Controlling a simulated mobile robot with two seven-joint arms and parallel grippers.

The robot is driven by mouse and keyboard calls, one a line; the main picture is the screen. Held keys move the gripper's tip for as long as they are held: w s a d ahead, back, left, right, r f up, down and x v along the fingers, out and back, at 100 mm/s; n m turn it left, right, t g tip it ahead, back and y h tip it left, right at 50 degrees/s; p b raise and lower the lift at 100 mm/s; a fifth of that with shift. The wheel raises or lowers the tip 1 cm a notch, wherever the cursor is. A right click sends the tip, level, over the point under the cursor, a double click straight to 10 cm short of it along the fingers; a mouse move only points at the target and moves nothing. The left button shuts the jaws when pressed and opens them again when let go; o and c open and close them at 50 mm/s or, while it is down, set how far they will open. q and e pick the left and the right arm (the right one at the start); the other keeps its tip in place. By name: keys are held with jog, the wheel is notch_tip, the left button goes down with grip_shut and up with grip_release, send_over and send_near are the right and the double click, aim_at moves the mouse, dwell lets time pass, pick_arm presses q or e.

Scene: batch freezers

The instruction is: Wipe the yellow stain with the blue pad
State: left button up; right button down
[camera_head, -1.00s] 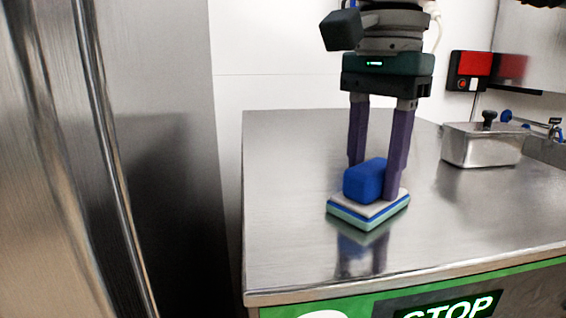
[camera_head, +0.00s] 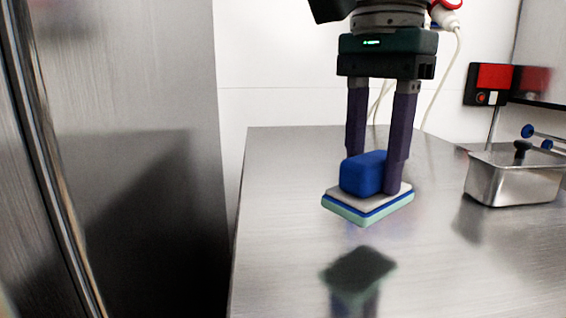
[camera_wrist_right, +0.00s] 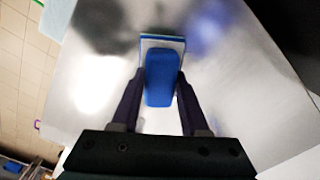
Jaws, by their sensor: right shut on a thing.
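The blue pad (camera_head: 362,174) has a blue block handle on a flat base with grey, blue and pale green layers. My right gripper (camera_head: 378,170) is shut on the handle, one purple finger on each side, pointing down. The pad hangs above the steel worktop, with its dark reflection apart from it below. In the right wrist view the blue handle (camera_wrist_right: 161,78) sits between the fingers of my right gripper (camera_wrist_right: 158,92). No yellow stain shows in either view. My left gripper is not in view.
The steel worktop (camera_head: 290,230) is bare around the pad. A lidded steel container (camera_head: 515,178) stands at the right. A red and black wall box (camera_head: 489,84) hangs behind it. A tall steel cabinet (camera_head: 130,150) is at the left.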

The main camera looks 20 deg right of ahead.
notch_tip(320, 180, up, 3)
jog(key=shift+r+p, duration=0.2)
jog(key=shift+p, duration=0.65)
jog(key=shift+r, duration=0.25)
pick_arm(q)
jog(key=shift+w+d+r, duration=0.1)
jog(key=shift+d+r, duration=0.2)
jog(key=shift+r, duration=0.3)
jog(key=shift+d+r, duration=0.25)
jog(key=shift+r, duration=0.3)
